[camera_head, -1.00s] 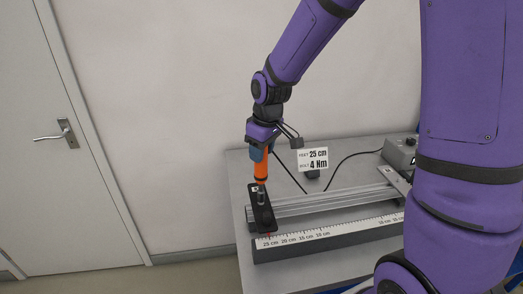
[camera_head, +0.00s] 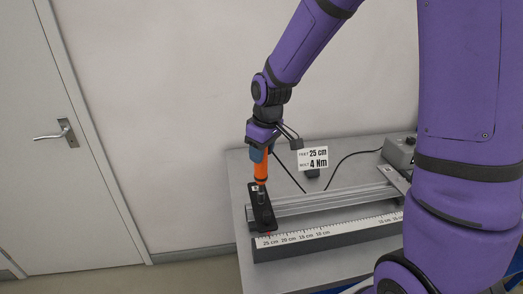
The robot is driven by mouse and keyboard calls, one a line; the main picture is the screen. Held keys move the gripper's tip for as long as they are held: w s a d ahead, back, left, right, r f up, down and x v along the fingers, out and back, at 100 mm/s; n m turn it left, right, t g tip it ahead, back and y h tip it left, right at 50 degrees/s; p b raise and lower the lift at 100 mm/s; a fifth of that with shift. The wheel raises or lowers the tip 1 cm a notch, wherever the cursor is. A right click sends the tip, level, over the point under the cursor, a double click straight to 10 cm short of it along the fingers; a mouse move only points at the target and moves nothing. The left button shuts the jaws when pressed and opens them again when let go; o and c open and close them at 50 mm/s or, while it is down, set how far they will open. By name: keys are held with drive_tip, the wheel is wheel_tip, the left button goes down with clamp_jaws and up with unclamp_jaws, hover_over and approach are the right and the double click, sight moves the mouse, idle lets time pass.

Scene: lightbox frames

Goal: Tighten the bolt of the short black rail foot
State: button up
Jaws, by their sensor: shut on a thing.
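My gripper (camera_head: 259,151) is shut on an orange screwdriver (camera_head: 261,168), held upright above the left end of the rail. The driver's dark tip (camera_head: 262,192) reaches down to the short black rail foot (camera_head: 265,217). The bolt is hidden under the driver tip, so I cannot tell how they meet. The foot lies across the left end of the silver rail (camera_head: 320,201), near the 25 cm end of the scale (camera_head: 320,233). A small red mark shows at the foot's near end.
A sign (camera_head: 313,158) reading 25 cm and 4 Nm stands behind the rail. A grey box (camera_head: 400,150) with a black cable sits at the back right. Bare bench (camera_head: 238,170) shows at the back left.

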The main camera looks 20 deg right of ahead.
drive_tip(key=shift+s+f, duration=0.1)
drive_tip(key=shift+f, duration=0.25)
idle(2.4)
drive_tip(key=shift+r, duration=0.1)
drive_tip(key=shift+r, duration=2.55)
